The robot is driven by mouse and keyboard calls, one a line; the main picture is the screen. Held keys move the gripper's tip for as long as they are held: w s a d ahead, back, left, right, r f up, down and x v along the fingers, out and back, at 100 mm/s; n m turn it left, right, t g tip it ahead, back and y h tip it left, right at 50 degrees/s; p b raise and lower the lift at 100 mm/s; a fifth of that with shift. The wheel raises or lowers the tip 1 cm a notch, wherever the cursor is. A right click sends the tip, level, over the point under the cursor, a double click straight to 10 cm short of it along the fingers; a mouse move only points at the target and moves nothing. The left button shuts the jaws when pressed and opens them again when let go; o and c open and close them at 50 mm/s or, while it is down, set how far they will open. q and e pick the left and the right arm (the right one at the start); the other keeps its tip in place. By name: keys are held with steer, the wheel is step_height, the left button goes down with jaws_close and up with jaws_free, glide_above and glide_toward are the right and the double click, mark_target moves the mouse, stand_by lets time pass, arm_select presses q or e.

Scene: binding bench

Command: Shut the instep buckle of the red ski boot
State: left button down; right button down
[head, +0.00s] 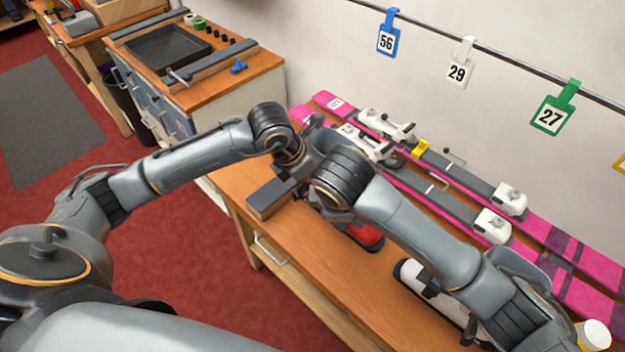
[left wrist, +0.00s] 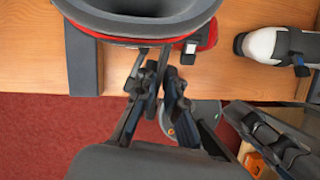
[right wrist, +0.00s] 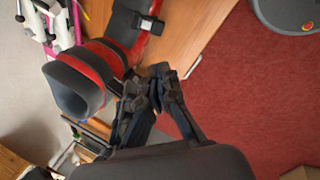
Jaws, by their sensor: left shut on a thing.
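The red ski boot (head: 365,236) stands on the bench, mostly hidden behind my arms in the head view. The left wrist view shows its dark cuff (left wrist: 135,22) and a small pale buckle part (left wrist: 190,45). The right wrist view shows its red shell (right wrist: 98,62) and a buckle (right wrist: 150,25) on a black strap; I cannot tell whether that buckle is shut. My left gripper (left wrist: 158,80) is shut on the boot just under the cuff rim, the contact partly hidden. My right gripper (right wrist: 148,78) has its fingers close together beside the boot, apparently empty.
Pink skis with white bindings (head: 492,226) lie along the wall. A dark grey bar (head: 272,198) sits at the bench's near edge. Number tags (head: 457,72) hang above. Red floor lies in front.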

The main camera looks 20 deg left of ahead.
steer(key=shift+v, duration=1.55)
arm_select(q)
steer(key=c, duration=1.3)
jaws_free()
steer(key=shift+c, duration=0.2)
arm_select(e)
steer(key=shift+w, duration=0.1)
arm_select(q)
steer(key=v, duration=1.2)
steer(key=shift+w, duration=0.1)
